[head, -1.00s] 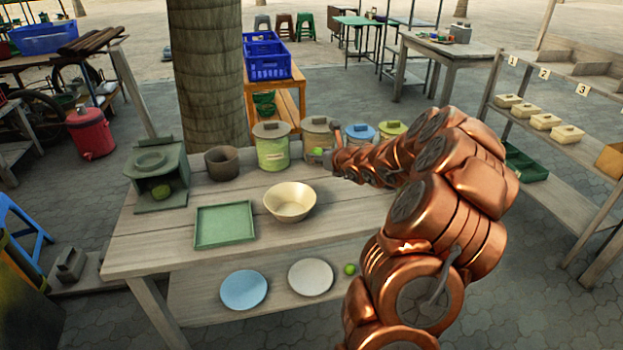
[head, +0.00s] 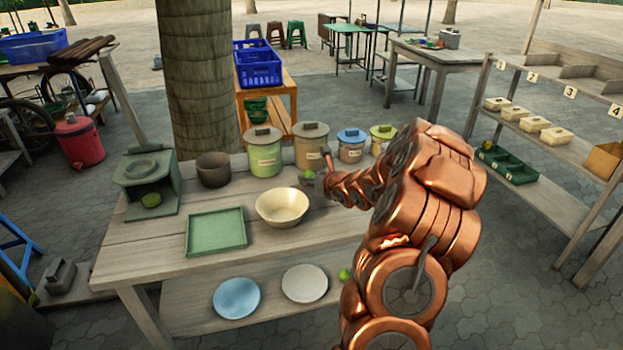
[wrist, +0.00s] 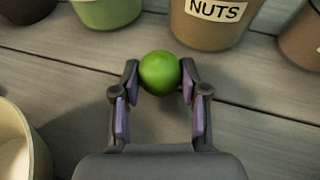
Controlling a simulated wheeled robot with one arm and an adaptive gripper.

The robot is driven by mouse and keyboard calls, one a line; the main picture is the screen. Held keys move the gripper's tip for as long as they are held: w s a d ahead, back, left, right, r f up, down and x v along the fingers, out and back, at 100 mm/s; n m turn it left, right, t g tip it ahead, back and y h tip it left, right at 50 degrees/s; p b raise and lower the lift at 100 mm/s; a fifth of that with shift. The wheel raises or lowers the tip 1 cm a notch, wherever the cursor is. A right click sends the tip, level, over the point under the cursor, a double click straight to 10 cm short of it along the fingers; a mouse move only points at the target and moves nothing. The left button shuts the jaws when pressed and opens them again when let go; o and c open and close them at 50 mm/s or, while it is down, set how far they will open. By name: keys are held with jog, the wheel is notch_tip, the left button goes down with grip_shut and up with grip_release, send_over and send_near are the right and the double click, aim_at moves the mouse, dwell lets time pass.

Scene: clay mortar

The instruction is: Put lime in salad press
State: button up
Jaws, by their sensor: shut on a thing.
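My gripper (wrist: 159,85) is shut on a green lime (wrist: 160,72), held between its fingertips above the wooden table. In the head view the held lime (head: 309,175) shows small, in front of the jars and behind the cream bowl. A grey-green press-like device (head: 148,170) stands at the table's left end; I take it for the salad press. Another lime (head: 345,275) lies low, right of the white plate, partly beside my arm. My arm hides part of the table's right side.
Lidded jars, including a green one (head: 265,152) and a brown NUTS jar (wrist: 212,22), line the back edge. A dark pot (head: 213,169), green tray (head: 216,232) and cream bowl (head: 282,207) stand between gripper and press. Blue (head: 237,298) and white plates (head: 305,283) lie lower.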

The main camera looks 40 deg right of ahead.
jog(key=shift+f, duration=0.15)
jog(key=o, duration=1.1)
jog(key=shift+r+p, duration=0.3)
jog(key=b+v, duration=0.1)
jog(key=v, duration=1.1)
